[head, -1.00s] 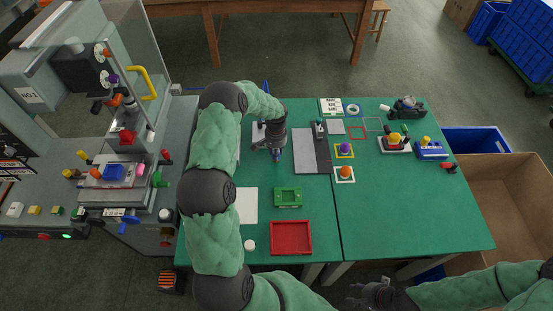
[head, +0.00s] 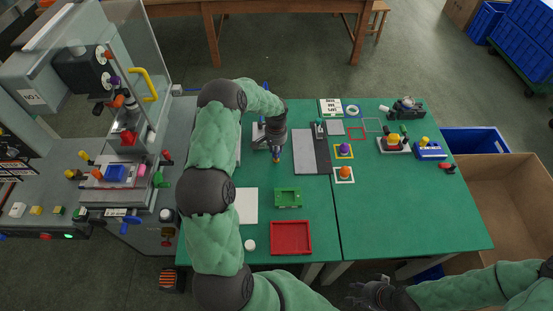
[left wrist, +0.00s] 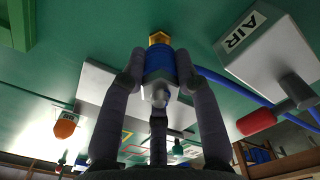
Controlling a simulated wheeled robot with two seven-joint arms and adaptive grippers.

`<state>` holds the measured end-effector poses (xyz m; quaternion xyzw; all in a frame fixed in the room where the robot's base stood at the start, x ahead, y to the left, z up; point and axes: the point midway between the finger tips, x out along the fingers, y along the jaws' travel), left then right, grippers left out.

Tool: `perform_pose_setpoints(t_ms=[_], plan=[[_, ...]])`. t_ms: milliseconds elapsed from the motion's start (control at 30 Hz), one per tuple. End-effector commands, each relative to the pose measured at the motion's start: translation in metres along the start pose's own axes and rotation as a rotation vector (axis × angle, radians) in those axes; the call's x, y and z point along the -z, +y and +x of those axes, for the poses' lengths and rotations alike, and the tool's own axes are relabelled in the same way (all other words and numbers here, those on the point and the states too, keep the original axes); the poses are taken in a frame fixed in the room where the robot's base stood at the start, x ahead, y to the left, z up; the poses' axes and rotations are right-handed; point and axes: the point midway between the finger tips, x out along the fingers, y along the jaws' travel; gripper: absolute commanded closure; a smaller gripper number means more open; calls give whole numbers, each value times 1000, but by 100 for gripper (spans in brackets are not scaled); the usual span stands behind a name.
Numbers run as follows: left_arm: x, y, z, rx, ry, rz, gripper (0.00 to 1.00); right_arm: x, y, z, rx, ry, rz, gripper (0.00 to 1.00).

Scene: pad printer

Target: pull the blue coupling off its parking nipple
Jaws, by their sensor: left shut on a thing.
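My left gripper (head: 276,150) is over the left part of the green table in the head view. The coupling has a blue sleeve, a brass-coloured end pointing away from the gripper and a silver end between the fingers. In the head view only its small tip (head: 276,160) shows below the gripper. I cannot make out the parking nipple for certain. My right gripper (head: 372,294) is at the bottom edge; its finger opening is unclear.
A grey block marked AIR (left wrist: 268,50) with a red-handled valve (left wrist: 257,121) is beside the gripper, and a blue hose (left wrist: 245,90) runs by it. A grey plate (head: 304,152), green fixture (head: 288,197) and red tray (head: 291,222) lie nearby. The table's right front is clear.

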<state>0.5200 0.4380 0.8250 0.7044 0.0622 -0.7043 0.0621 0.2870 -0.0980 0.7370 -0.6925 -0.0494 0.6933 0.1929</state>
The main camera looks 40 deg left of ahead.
Motion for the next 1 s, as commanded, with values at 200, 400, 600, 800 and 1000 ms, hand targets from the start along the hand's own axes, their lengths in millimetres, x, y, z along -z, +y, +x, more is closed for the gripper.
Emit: perform_pose_setpoints(t_ms=[200,400,600,800,1000], plan=[[0,0,-13,0,1,0,100,0,-2,-7,0,0,0,60],[0,0,-23,0,0,0,100,0,-4,-12,0,0,0,60],[0,0,-33,0,0,0,100,-1,-6,-17,0,0,0,60],[0,0,-35,0,0,0,100,-1,-6,-18,0,0,0,60],[0,0,-35,0,0,0,100,-1,-6,-18,0,0,0,60]])
